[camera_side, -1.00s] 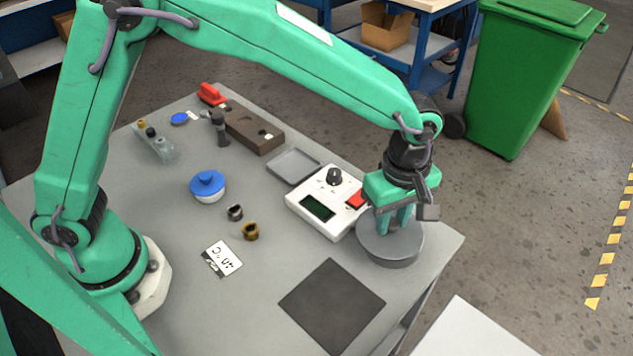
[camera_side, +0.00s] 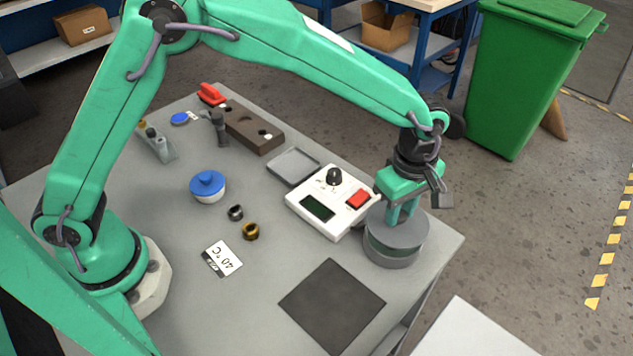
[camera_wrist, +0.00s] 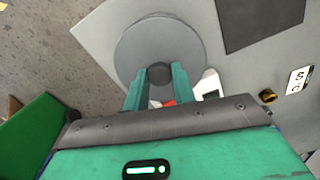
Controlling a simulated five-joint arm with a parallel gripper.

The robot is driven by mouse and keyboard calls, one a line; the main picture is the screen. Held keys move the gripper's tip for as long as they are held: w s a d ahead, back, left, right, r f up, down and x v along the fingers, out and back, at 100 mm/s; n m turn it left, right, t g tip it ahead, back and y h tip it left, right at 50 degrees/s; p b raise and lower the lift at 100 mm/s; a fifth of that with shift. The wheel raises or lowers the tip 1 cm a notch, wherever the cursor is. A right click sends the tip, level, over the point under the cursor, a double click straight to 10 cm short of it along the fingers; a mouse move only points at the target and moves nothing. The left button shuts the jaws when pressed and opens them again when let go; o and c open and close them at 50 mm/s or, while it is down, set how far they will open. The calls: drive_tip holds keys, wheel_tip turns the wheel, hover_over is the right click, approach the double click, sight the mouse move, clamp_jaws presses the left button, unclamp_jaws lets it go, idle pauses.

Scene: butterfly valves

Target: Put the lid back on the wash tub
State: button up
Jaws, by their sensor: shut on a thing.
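The grey round lid (camera_side: 392,230) is held level a little above the grey wash tub (camera_side: 391,261) at the right end of the table. My gripper (camera_side: 403,213) points down and is shut on the lid's knob, which the fingers mostly cover. In the wrist view, the lid (camera_wrist: 160,45) fills the top middle, with my gripper's fingers (camera_wrist: 160,75) around its dark knob. The tub is hidden under the lid there.
A white control box (camera_side: 322,208) with a red button stands just left of the tub. A dark mat (camera_side: 332,305) lies in front. The table edge is close on the right.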

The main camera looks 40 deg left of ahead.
drive_tip(key=shift+f, duration=1.4)
drive_tip(key=shift+f, duration=0.15)
idle(1.3)
drive_tip(key=o, duration=1.6)
drive_tip(key=shift+c, duration=0.2)
drive_tip(key=shift+r, duration=2.5)
